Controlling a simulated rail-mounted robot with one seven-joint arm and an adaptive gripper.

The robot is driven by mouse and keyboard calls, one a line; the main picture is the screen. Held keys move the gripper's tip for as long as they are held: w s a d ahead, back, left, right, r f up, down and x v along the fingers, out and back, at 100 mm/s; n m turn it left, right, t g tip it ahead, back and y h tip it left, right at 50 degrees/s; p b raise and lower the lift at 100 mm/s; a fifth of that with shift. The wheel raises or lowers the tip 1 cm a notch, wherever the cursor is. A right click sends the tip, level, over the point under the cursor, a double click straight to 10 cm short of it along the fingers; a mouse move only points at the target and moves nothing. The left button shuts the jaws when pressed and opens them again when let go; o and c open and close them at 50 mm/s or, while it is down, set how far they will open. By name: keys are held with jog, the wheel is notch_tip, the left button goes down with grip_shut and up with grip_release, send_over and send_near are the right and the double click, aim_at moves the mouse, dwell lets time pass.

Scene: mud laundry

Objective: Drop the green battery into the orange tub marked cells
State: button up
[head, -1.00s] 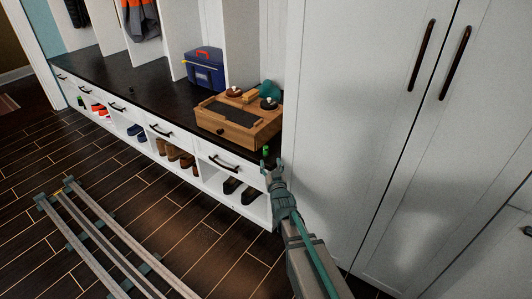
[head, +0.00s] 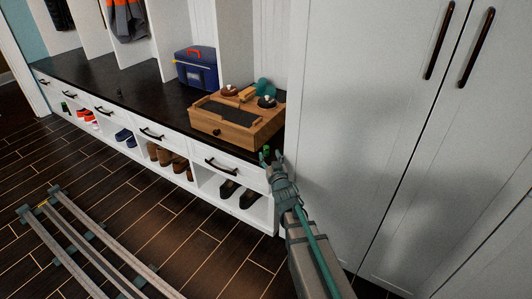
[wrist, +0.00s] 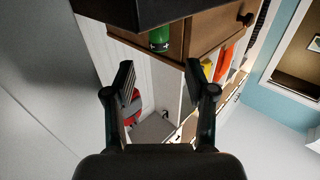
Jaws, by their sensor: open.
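The green battery (head: 267,150) stands at the right front end of the dark bench top, beside the wooden box. In the wrist view the green battery (wrist: 160,38) shows ahead of the fingers, partly cut off by a dark shape at the top. My gripper (head: 271,158) is at the bench edge, right by the battery. In the wrist view my gripper (wrist: 159,78) has its two fingers apart with nothing held between them. I cannot make out an orange tub marked cells in any view.
A wooden valet box (head: 236,122) with small items on top sits just left of the battery. A blue case (head: 196,68) stands farther back. The tall white cabinet (head: 375,130) is close on the right. Shoes fill cubbies under the bench (head: 85,75).

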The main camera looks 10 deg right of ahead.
aim_at(267, 149)
jog(key=w, duration=0.2)
jog(key=w+b, duration=0.1)
jog(key=w, duration=0.3)
jog(key=shift+w+a+f+b, duration=0.1)
jog(key=shift+w+f+b, duration=0.1)
jog(key=shift+f+b, duration=0.15)
jog(key=shift+w+r, duration=0.1)
jog(key=shift+w, duration=0.2)
grip_shut()
